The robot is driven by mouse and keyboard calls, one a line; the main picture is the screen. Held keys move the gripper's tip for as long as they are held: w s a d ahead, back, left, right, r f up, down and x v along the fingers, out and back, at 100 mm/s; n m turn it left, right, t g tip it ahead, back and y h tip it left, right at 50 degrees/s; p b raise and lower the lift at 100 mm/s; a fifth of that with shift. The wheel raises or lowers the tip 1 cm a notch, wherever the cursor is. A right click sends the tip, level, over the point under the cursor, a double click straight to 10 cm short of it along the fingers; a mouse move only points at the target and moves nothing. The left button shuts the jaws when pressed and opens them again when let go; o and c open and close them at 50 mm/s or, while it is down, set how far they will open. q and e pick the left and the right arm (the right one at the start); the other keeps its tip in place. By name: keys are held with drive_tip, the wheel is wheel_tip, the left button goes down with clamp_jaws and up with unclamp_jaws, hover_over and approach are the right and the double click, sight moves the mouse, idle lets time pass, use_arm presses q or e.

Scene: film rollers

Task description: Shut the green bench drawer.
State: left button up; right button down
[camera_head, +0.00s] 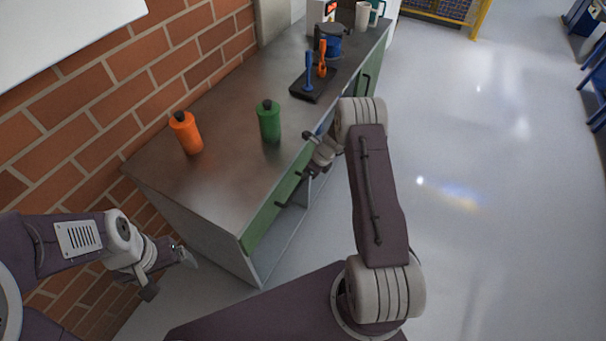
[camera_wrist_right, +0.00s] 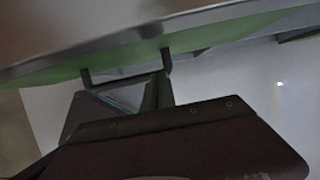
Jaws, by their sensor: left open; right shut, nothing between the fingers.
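The bench (camera_head: 215,155) has a brown top and green fronts along its right side. The near green drawer front (camera_head: 262,222) has a dark handle (camera_head: 283,203). In the right wrist view a green front (camera_wrist_right: 200,42) with dark handle posts (camera_wrist_right: 165,62) runs across the top. How far the drawer stands out is hard to tell. My right gripper (camera_head: 317,160) is shut and empty beside the bench's front edge, close to the green fronts; contact cannot be told. My left gripper (camera_head: 170,272) is open and empty, low at the left, apart from the bench's near end.
On the bench stand an orange bottle (camera_head: 186,133), a green bottle (camera_head: 269,121), a dark rack (camera_head: 313,88) with blue and orange tools, a blue spool (camera_head: 329,43) and a mug (camera_head: 363,14). A brick wall (camera_head: 110,80) lies left.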

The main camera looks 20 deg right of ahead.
drive_tip(key=shift+s+p+v, duration=0.3)
drive_tip(key=shift+p+v, duration=0.25)
drive_tip(key=shift+v, duration=4.7)
drive_tip(key=w+a+r+n, duration=0.2)
drive_tip(key=w+a+r, duration=0.1)
drive_tip(key=a+r, duration=0.25)
drive_tip(key=s+a+r+n+p, duration=0.1)
drive_tip(key=s+a+r+n, duration=0.4)
drive_tip(key=s+a+r, duration=0.15)
use_arm(q)
drive_tip(key=r, duration=0.3)
drive_tip(key=shift+s+d+r+p, duration=0.1)
drive_tip(key=shift+s+d+p, duration=0.05)
drive_tip(key=shift+s+p, duration=0.15)
use_arm(e)
drive_tip(key=s+f+n+g+h, duration=0.1)
drive_tip(key=s+n+g+h, duration=0.1)
drive_tip(key=s+n, duration=1.6)
drive_tip(key=n, duration=0.3)
drive_tip(key=shift+d+h, duration=0.3)
drive_tip(key=shift+d, duration=0.05)
